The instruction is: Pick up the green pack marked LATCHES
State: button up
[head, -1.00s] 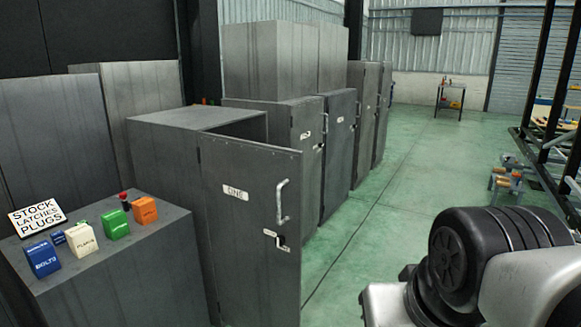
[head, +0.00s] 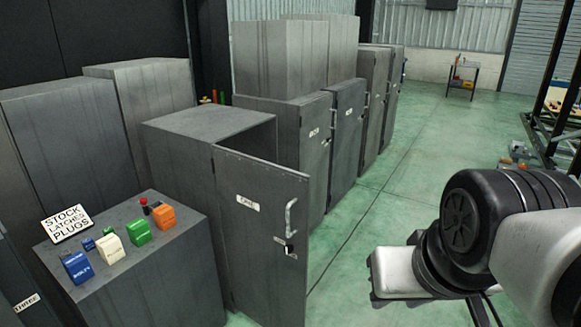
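The green pack (head: 138,231) stands on top of a low grey cabinet at the left of the head view. It sits between a white pack (head: 111,248) and an orange pack (head: 162,217); its label is too small to read now. A blue pack marked BOLTS (head: 77,267) stands at the front left of the row. My arm is at the lower right, well away from the packs. My gripper's fingers are not clearly visible.
The low grey cabinet (head: 150,285) bears the packs. A small red-topped item (head: 144,205) stands behind the green pack. A cabinet door (head: 262,235) stands open to the right. Green floor (head: 400,180) is clear between the cabinets and the dark frame at right.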

aim_at(139, 232)
jog(key=u, duration=1.4)
jog(key=i, duration=1)
jog(key=i+l, duration=0.15)
jog(key=i, duration=0.8)
jog(key=i+l+u, duration=0.2)
jog(key=i+j, duration=0.05)
